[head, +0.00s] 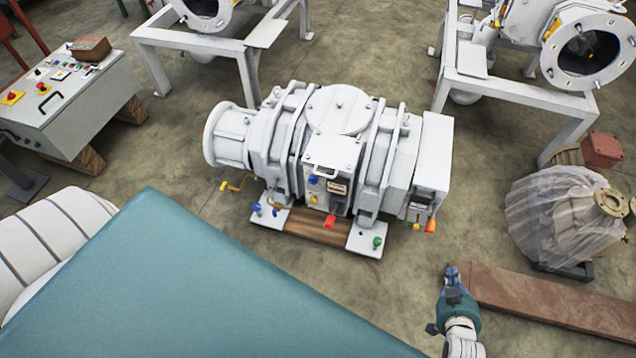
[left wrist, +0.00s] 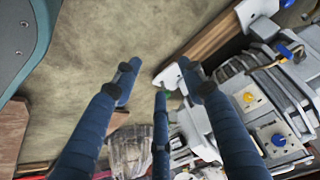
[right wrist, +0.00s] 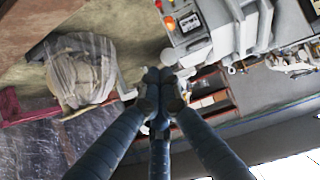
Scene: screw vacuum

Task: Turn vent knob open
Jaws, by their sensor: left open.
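The white screw vacuum machine (head: 340,110) stands on a pallet in the middle of the head view. Its front panel has a blue knob (head: 313,179) and a red handle (head: 330,222). Its left wrist view part shows a blue knob (left wrist: 278,140) and a yellow knob (left wrist: 248,97). I cannot tell which is the vent knob. My right gripper (head: 452,275) is low right of the machine, apart from it; in the right wrist view its fingertips (right wrist: 163,78) are together with nothing visible between them. My left gripper (left wrist: 158,80) has its fingers spread and empty; the head view does not show it.
A green knob (head: 377,242) and a yellow handle (head: 238,184) sit low around the machine. A teal panel (head: 190,290) fills the lower left. A control desk (head: 60,105) stands at left. A wrapped object (head: 560,215) and a brown beam (head: 550,298) lie at right.

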